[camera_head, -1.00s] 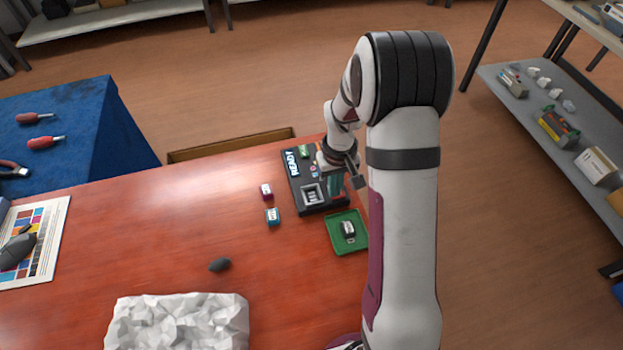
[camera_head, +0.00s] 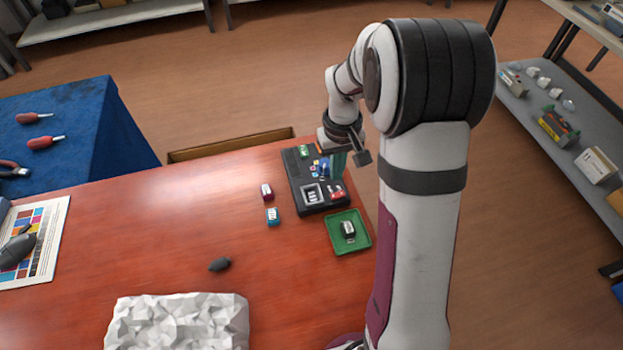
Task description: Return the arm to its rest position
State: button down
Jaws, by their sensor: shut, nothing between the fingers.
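My gripper (camera_head: 338,160) is above the far right part of the black cartridge station (camera_head: 296,184), shut and empty, its fingers pointing down. My forearm and wrist bend over from the tall upper arm on the right. The station holds a green cartridge (camera_head: 304,152) at the back, a red one (camera_head: 337,193) at the front right and a pale-topped one (camera_head: 312,194) at the front left. A blue piece (camera_head: 322,170) shows near the middle, partly hidden by my gripper.
A magenta cartridge (camera_head: 267,191) and a cyan cartridge (camera_head: 273,216) stand left of the station. A green tray (camera_head: 334,241) holds a black cartridge (camera_head: 348,229). A dark lump (camera_head: 220,264) and crumpled white paper (camera_head: 178,322) lie nearer. The table's middle left is clear.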

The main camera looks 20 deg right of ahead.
dwell(0.3)
jog(key=s+a+r+m, duration=0.2)
jog(key=s+a+r, duration=0.3)
jog(key=s+r, duration=0.35)
jog(key=s+a+r+m+y, duration=0.1)
jog(key=s+a, duration=0.1)
jog(key=s, duration=0.6)
jog(key=s+a+r+m, duration=0.1)
jog(key=s+a+m, duration=0.1)
jog(key=s, duration=0.6)
jog(key=shift+s+a+r+m+y, duration=0.15)
jog(key=shift+s+a+m+y, duration=0.2)
jog(key=shift+a, duration=0.5)
